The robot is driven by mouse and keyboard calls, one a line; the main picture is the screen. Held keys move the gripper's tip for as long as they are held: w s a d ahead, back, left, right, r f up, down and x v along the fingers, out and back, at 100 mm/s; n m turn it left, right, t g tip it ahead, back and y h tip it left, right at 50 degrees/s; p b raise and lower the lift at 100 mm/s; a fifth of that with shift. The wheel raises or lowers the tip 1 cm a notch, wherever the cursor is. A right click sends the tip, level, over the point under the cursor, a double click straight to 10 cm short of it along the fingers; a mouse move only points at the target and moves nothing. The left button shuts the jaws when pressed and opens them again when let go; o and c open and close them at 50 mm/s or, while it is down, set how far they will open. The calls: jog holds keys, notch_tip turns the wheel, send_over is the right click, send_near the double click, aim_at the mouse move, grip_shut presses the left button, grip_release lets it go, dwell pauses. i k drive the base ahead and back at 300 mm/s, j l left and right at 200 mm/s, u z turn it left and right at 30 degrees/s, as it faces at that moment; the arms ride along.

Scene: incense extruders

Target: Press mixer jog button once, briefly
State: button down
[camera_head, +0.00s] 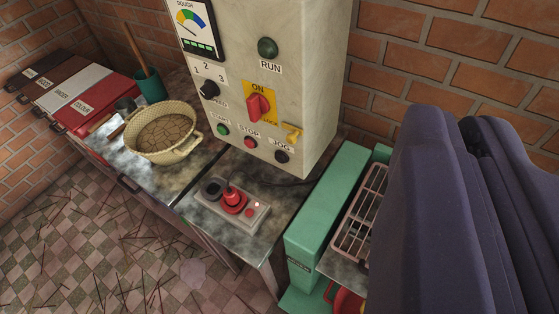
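The mixer control box (318,70) is a pale cream cabinet standing at the back of the metal bench. Its jog button (281,157) is a small dark round button at the lower right of the front face, by the JOG label. A red stop button (250,142) and a green button (223,129) sit to its left. My gripper (458,118) seems to be the dark violet parts filling the right side, close to the camera and apart from the jog button. Whether it is open or shut does not show.
A grey pendant with a red knob (233,198) lies on the bench below. A beige basin (160,134) stands left. A green machine (328,205) stands right.

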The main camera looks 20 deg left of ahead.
aim_at(280, 158)
jog(key=i+j+z, duration=0.15)
jog(key=j+z, duration=0.2)
jog(key=j, duration=0.25)
jog(key=i+j+z, duration=0.1)
jog(key=j+z, duration=0.25)
jog(key=j, duration=0.3)
jog(key=j+z, duration=0.35)
jog(key=j, duration=0.3)
